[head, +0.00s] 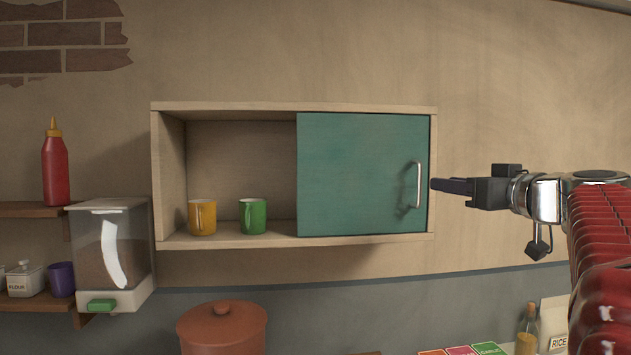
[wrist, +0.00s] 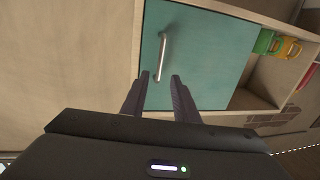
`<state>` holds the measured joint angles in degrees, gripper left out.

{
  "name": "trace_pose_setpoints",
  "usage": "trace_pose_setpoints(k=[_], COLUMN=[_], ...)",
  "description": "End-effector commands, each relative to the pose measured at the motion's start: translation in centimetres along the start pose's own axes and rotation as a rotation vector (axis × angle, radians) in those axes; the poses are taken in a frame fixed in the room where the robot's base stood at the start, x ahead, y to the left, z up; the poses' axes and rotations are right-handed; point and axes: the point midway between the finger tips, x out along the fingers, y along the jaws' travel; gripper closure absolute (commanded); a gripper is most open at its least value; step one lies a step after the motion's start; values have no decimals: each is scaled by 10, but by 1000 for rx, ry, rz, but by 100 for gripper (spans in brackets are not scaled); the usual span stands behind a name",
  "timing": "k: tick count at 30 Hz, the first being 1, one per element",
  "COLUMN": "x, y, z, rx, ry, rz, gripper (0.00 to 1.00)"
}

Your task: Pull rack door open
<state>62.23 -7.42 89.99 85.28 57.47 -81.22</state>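A wooden wall rack (head: 292,107) has a flat teal door (head: 350,175) covering its right half. The door carries a vertical metal handle (head: 419,185) near its right edge. In the wrist view the door (wrist: 195,50) and the handle (wrist: 161,56) lie ahead of my gripper (wrist: 159,78). Its two fingers are apart, with the near end of the handle between or just beyond their tips; I cannot tell if they touch it. In the head view my gripper (head: 434,184) is just right of the handle, pointing left. Nothing is held.
The rack's left half is open, with a yellow mug (head: 203,218) and a green mug (head: 253,216) inside. A brown lidded pot (head: 222,330) stands below. A grain dispenser (head: 112,255) and a ketchup bottle (head: 55,168) are at left. Wall right of the rack is bare.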

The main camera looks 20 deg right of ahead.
Motion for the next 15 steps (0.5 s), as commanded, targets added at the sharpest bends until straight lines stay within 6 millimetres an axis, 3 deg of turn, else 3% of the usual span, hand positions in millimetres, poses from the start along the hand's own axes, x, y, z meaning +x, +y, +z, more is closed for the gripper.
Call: trace_pose_setpoints(k=[15], x=[74], y=[1], z=[1], rx=[0], ry=[-1], rz=[0], gripper=[73])
